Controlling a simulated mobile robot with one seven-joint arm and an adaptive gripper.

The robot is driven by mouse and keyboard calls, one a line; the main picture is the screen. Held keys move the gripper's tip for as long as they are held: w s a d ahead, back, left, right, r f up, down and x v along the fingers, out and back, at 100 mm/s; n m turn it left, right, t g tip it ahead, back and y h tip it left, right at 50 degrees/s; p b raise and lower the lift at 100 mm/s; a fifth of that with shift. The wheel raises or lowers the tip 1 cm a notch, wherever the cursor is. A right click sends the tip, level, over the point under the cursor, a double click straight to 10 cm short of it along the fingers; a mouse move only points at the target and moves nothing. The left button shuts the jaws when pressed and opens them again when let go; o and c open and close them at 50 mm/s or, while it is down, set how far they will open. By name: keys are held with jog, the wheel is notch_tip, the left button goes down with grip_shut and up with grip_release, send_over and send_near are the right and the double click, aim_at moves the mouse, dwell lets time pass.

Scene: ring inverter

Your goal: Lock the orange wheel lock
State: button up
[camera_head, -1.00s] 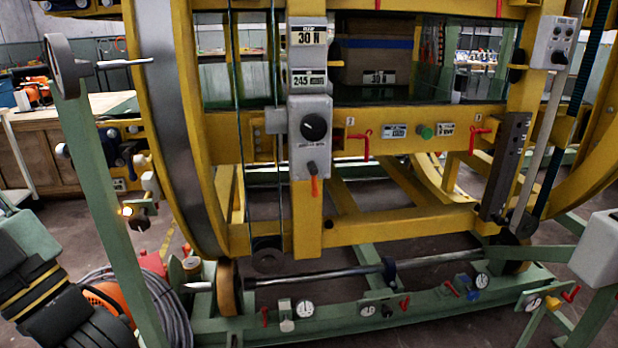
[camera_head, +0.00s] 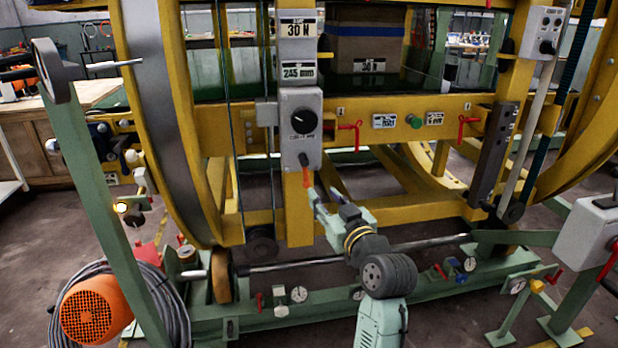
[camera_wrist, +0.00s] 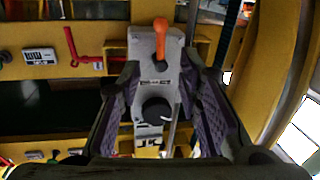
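The orange-tipped lever (camera_head: 307,176), which I take as the wheel lock, hangs down from a grey control box (camera_head: 301,125) with a black knob. The box is on the yellow frame. In the wrist view the scene looks upside down: the orange handle (camera_wrist: 160,34) points up from the grey box (camera_wrist: 143,48). My gripper (camera_head: 314,196) is just below the lever's tip in the head view. In the wrist view my gripper (camera_wrist: 162,68) is open, its purple-lined fingers on either side of the box and lever. I cannot tell whether a finger touches the handle.
A tan-orange wheel (camera_head: 221,276) stands under the big ring at left. Red levers (camera_head: 350,136) stick out right of the control box. A green base rail (camera_head: 210,324) with gauges runs along the front. An orange motor (camera_head: 95,310) and coiled hose lie at lower left.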

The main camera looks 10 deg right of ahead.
aim_at(307, 176)
jog(key=p+x, duration=0.2)
jog(key=x, duration=0.7)
jog(key=shift+w+a, duration=0.2)
jog(key=shift+w, duration=0.15)
grip_shut()
